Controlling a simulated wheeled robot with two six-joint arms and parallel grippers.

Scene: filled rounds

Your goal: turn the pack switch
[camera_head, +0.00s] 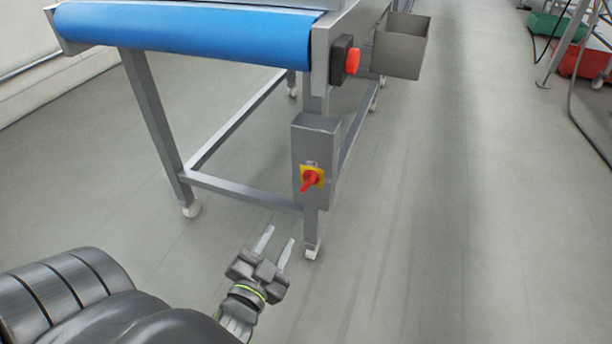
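The pack switch (311,178) is a red rotary handle on a yellow plate, on the front of a grey box (316,135) fixed to the conveyor's leg. Its handle sits tilted, with its lower end toward the left. My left gripper (276,243) is below and a little left of the switch in the picture, apart from it. Its two pale fingers are spread and point up toward the box, with nothing between them. My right gripper is not in view.
A conveyor with a blue belt (190,32) stands on a grey wheeled frame. A red button (352,61) sits above the box, beside a grey metal bin (402,47). Green (556,28) and red crates (584,62) are at the far right.

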